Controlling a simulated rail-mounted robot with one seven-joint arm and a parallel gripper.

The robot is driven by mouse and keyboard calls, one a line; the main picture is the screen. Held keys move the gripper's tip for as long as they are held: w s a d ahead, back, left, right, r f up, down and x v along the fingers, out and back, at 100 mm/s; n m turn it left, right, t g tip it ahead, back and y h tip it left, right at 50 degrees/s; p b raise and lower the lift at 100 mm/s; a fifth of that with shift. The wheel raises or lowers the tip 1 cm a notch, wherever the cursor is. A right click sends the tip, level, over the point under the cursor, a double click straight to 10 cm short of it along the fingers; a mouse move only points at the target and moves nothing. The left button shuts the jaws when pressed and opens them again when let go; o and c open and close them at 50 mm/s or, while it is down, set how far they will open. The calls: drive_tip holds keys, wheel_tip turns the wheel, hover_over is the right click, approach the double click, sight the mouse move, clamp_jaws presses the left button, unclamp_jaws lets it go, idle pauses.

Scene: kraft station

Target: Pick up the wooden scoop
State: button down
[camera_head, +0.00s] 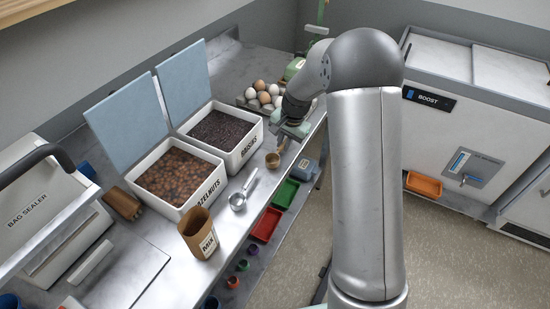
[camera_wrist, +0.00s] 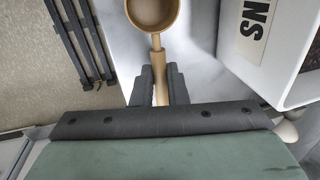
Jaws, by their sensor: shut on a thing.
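The wooden scoop (camera_wrist: 152,14) shows at the top of the wrist view, with its round bowl facing the camera and its handle (camera_wrist: 160,70) running down between my fingers. My gripper (camera_wrist: 160,82) is shut on the handle, one dark finger on each side. In the head view the scoop (camera_head: 273,159) is small, at the counter's front edge beside the raisins bin, and my gripper (camera_head: 283,143) is just above and right of it. Whether the scoop touches the counter cannot be told.
The raisins bin (camera_head: 247,149) and hazelnuts bin (camera_head: 203,197) stand open on the counter. Eggs (camera_head: 264,97) sit behind my gripper. Green (camera_head: 286,193) and red (camera_head: 266,225) trays are below the edge.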

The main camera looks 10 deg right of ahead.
sight(284, 144)
drive_tip(key=shift+w+r, duration=0.1)
drive_tip(key=shift+r, duration=0.4)
wheel_tip(284, 144, up, 2)
drive_tip(key=shift+r+b, duration=0.15)
drive_tip(key=shift+b, duration=0.15)
drive_tip(key=s+r+b, duration=0.2)
drive_tip(key=s+r, duration=0.3)
drive_tip(key=s, duration=0.2)
drive_tip(key=s+a+r+b, duration=0.1)
drive_tip(key=s+r, duration=0.3)
drive_tip(key=s, duration=0.3)
drive_tip(key=shift+a+r+b, duration=0.2)
drive_tip(key=shift+r+b, duration=0.2)
